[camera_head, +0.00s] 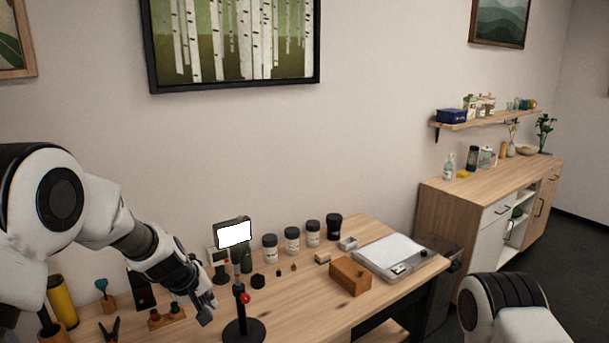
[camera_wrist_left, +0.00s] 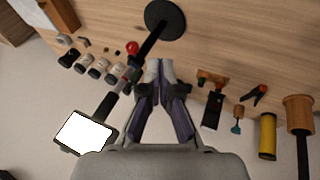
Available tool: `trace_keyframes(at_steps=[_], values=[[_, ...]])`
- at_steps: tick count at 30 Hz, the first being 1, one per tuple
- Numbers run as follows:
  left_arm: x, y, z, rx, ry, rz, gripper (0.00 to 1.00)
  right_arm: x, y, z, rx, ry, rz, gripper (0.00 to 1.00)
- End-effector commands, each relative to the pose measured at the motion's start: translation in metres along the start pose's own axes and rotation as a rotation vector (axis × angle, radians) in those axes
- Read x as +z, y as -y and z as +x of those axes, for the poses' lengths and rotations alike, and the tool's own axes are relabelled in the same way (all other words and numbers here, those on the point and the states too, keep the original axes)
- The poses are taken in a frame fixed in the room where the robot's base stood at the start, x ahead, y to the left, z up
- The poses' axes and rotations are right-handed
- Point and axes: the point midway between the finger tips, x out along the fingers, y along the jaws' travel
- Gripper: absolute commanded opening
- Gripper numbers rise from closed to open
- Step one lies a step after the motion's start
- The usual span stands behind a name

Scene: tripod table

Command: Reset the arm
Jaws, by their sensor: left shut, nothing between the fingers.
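My left arm comes in from the left in the head view. Its gripper (camera_head: 203,314) is shut and empty, left of a black stand with a round base (camera_head: 244,331) and a red knob (camera_head: 245,298). The wrist view shows the closed fingertips (camera_wrist_left: 160,66) side by side with nothing between them, near the stand's base (camera_wrist_left: 165,18). A small device with a white lit screen (camera_head: 234,234) rises behind the stand; it also shows in the wrist view (camera_wrist_left: 85,132). Only a white and black link of my right arm shows at the lower right; its gripper is out of view.
The wooden table (camera_head: 310,308) holds several dark-lidded jars (camera_head: 292,240), a wooden box (camera_head: 350,276) and a flat tray device (camera_head: 393,255). A yellow cylinder (camera_head: 62,301) and pliers (camera_head: 109,330) are at the left. A cabinet (camera_head: 480,200) stands at the right.

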Motion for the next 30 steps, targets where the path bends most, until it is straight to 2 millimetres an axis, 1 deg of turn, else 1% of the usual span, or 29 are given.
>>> trace_keyframes(at_steps=[1,2,3,5,6,8,9,10,11,12,14,15,16,17,18,19,20,21,22,24,30], values=[[0.02,0.021,0.024,-0.036,0.042,-0.002,0.0,0.0,0.0,0.006,0.0,0.0,0.0,0.55],[0.032,0.033,0.036,-0.056,0.065,-0.003,0.0,0.0,0.0,0.007,0.0,0.0,0.0,0.55],[0.052,0.054,0.054,-0.093,0.103,0.0,0.0,0.0,0.0,0.011,0.0,0.0,0.0,0.55],[0.086,0.088,0.081,-0.151,0.159,0.007,0.0,0.0,0.0,0.015,0.0,0.0,0.0,0.55],[0.11,0.113,0.096,-0.191,0.196,0.017,0.0,0.0,0.0,0.018,0.0,0.0,0.0,0.55],[0.147,0.149,0.115,-0.25,0.25,0.037,0.0,0.0,0.0,0.023,0.0,0.0,0.0,0.55],[0.173,0.174,0.124,-0.288,0.285,0.053,0.0,0.0,0.0,0.026,0.0,0.0,0.0,0.55],[0.193,0.193,0.13,-0.315,0.311,0.068,0.0,0.0,0.0,0.028,0.0,0.0,0.0,0.55],[0.213,0.211,0.135,-0.342,0.337,0.085,0.0,0.0,0.0,0.03,0.0,0.0,0.0,0.55],[0.24,0.236,0.139,-0.375,0.373,0.111,0.0,0.0,0.0,0.033,0.0,0.0,0.0,0.55],[0.282,0.272,0.139,-0.419,0.424,0.157,0.0,0.0,0.0,0.038,0.0,0.0,0.0,0.55],[0.31,0.295,0.136,-0.442,0.46,0.194,0.0,0.0,0.0,0.041,0.0,0.0,0.0,0.55],[0.331,0.31,0.132,-0.454,0.484,0.224,0.0,0.0,0.0,0.043,0.0,0.0,0.0,0.55],[0.351,0.325,0.126,-0.461,0.508,0.257,0.0,0.0,0.0,0.044,0.0,0.0,0.0,0.55],[0.375,0.341,0.116,-0.461,0.534,0.306,0.0,0.0,0.0,0.046,0.0,0.0,0.0,0.55],[0.391,0.349,0.106,-0.45,0.546,0.346,0.0,0.0,0.0,0.048,0.0,0.0,0.0,0.55],[0.401,0.352,0.095,-0.427,0.542,0.39,0.0,0.0,0.0,0.047,0.0,0.0,0.0,0.55],[0.402,0.347,0.085,-0.388,0.512,0.436,0.0,0.0,0.0,0.045,0.0,0.0,0.0,0.55],[0.402,0.343,0.083,-0.363,0.49,0.461,0.0,0.0,0.0,0.044,0.0,0.0,0.0,0.55],[0.4,0.339,0.083,-0.335,0.459,0.485,0.0,0.0,0.0,0.044,0.0,0.0,0.0,0.55],[0.4,0.339,0.083,-0.335,0.459,0.485,0.0,0.0,0.0,0.044,0.0,0.0,0.0,0.55]])
